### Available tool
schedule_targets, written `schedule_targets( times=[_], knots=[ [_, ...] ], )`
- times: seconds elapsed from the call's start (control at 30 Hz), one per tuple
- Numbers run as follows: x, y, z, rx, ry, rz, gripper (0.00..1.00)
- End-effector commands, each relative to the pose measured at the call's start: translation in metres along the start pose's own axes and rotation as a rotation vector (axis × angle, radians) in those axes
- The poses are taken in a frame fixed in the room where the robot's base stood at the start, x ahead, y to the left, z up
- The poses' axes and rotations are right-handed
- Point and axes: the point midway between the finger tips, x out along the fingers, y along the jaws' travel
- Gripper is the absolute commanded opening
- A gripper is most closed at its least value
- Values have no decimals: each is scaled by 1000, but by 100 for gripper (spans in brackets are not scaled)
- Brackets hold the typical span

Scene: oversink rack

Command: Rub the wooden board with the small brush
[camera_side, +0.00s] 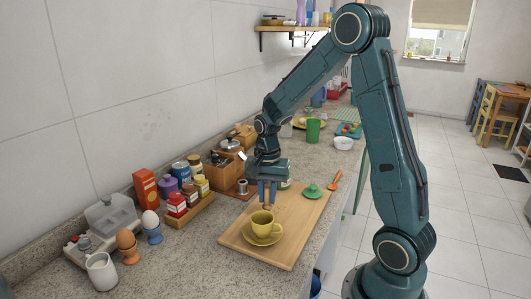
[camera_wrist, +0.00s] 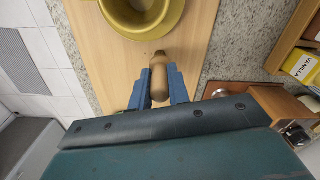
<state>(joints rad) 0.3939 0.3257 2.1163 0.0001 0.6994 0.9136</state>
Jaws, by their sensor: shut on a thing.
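The wooden board (camera_side: 300,216) lies flat on the counter. It also fills the upper part of the wrist view (camera_wrist: 107,72). My gripper (camera_side: 266,192) is over the board, fingers pointing down. In the wrist view its blue fingers (camera_wrist: 158,88) are shut on a small, rounded wooden piece (camera_wrist: 159,78), which looks like the small brush's handle. Its bristles do not show, and I cannot tell whether it touches the board. A yellow cup (camera_side: 262,222) on a yellow saucer (camera_side: 250,237) stands on the board, close to the held piece.
A green lid-like item (camera_side: 312,191) lies at the board's far right, near an orange-handled utensil (camera_side: 334,180). A wooden tray of jars (camera_side: 190,211) and egg cups (camera_side: 127,245) stand to the left. The board's right half is mostly bare.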

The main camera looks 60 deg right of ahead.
Motion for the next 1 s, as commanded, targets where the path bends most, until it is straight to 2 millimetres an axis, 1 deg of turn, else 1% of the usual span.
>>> schedule_targets(
  times=[0.13,0.23,1.0],
  knots=[
    [0,-3,14,-3,-1,1,0],
    [0,5,15,1,0,0,0],
    [0,23,-53,3,0,0,0]
  ],
)
